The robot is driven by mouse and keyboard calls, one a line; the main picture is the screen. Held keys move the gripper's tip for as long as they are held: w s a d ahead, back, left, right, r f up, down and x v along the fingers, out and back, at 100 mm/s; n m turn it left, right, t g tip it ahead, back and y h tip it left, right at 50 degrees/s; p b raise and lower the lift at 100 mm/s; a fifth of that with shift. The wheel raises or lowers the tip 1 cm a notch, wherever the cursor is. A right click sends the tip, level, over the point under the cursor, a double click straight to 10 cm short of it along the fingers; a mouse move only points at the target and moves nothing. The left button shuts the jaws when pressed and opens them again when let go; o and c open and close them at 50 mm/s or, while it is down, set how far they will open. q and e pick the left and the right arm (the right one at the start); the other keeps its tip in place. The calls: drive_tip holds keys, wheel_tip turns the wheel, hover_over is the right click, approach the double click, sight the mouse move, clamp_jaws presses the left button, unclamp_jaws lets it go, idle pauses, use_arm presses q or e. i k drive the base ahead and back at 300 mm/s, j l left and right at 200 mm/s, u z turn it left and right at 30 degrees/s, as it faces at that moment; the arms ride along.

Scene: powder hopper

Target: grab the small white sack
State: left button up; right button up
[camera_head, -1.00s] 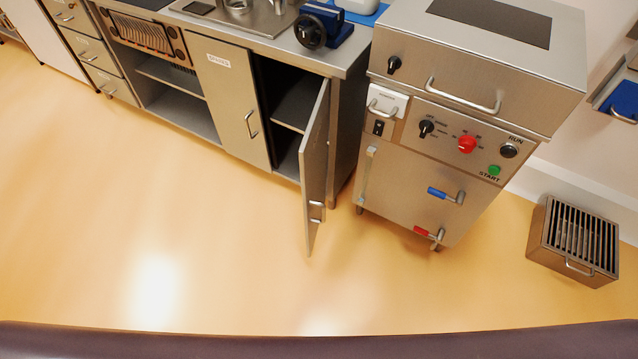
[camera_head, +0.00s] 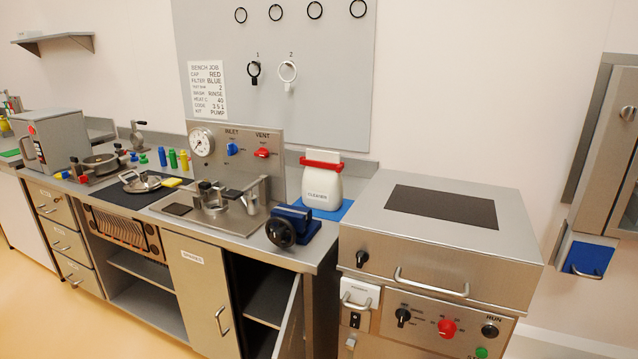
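A small white sack (camera_head: 321,187) with a red clip or band (camera_head: 321,161) across its top stands upright on a blue mat (camera_head: 335,213). It is at the right end of the steel bench, close to the wall. Dark lettering shows on its front, and it looks full. Neither of my grippers shows in the head view.
A blue vise (camera_head: 302,222) with a black handwheel stands in front of the sack. A valve panel (camera_head: 262,151) is to its left. The steel machine (camera_head: 440,222) stands to its right. The cabinet door (camera_head: 290,322) below is open.

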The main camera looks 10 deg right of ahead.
sight(322, 189)
drive_tip(key=i+j+z, duration=0.1)
drive_tip(key=i+j, duration=0.5)
drive_tip(key=j, duration=0.15)
drive_tip(key=i+j+z, duration=0.15)
drive_tip(key=i+j, duration=0.2)
drive_tip(key=i+j+z, duration=0.1)
drive_tip(key=i+j, duration=0.15)
drive_tip(key=j, duration=0.25)
drive_tip(key=i+j+z, duration=0.1)
drive_tip(key=i+j, duration=0.2)
drive_tip(key=j, duration=0.15)
